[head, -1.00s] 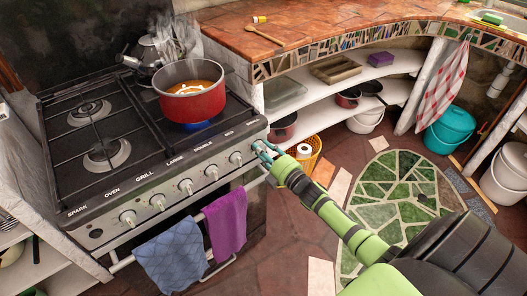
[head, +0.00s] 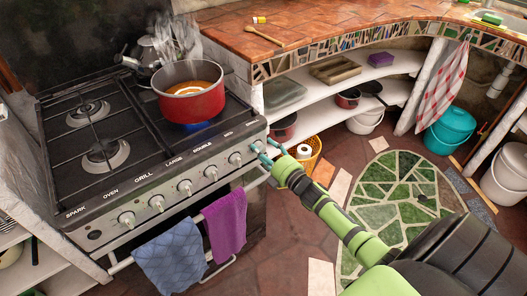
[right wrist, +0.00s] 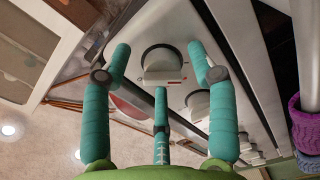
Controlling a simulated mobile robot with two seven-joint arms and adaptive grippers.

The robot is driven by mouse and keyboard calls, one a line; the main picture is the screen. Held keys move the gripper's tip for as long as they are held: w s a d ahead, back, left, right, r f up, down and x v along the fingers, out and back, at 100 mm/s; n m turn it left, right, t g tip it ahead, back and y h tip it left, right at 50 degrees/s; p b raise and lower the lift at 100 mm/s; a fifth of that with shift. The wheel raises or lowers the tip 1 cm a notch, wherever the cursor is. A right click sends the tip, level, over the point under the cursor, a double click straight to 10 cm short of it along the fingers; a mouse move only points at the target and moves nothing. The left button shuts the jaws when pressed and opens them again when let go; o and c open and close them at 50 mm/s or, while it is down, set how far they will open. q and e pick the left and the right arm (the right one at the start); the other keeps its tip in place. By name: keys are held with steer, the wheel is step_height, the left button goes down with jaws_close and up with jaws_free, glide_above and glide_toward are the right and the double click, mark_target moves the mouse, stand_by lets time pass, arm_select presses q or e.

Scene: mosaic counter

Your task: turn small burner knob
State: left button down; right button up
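The stove (head: 130,160) has a row of round white-grey knobs along its front panel, under labels such as LARGE and DOUBLE. The small burner knob (head: 263,158) is at the right end of the row. My right gripper (head: 264,151) is at this knob with teal fingers spread apart. In the right wrist view the knob (right wrist: 163,64) sits between the two outer fingertips (right wrist: 162,62), with visible gaps on both sides. A third teal finger shows below it, and another knob (right wrist: 197,103) lies beyond. My left gripper is not in view.
A blue towel (head: 172,258) and a purple towel (head: 226,222) hang on the oven rail.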

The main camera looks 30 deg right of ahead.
steer(key=shift+a, duration=0.1)
steer(key=s+d, duration=0.1)
steer(key=s, duration=1.1)
stand_by(0.4)
steer(key=s+a+f+m+g+h+p, duration=0.15)
steer(key=s+f+m+g, duration=0.35)
steer(key=f, duration=0.7)
steer(key=s+a+f+m+g+h+p, duration=0.1)
steer(key=s+a+f+m+g+p, duration=0.2)
steer(key=s+f, duration=0.65)
steer(key=s+a+f+m+g, duration=0.2)
steer(key=s+a+f+g, duration=0.1)
steer(key=s, duration=0.4)
steer(key=s+a+f+m+g+y+p, duration=0.1)
steer(key=s+a+f+m+g, duration=0.1)
steer(key=s+f, duration=0.4)
steer(key=s+a+f+m+g+p, duration=0.1)
steer(key=s+a+f+g, duration=0.3)
steer(key=s, duration=0.6)
steer(key=shift+a+f+m, duration=0.5)
steer(key=shift+f+m, duration=0.05)
steer(key=shift+m, duration=0.25)
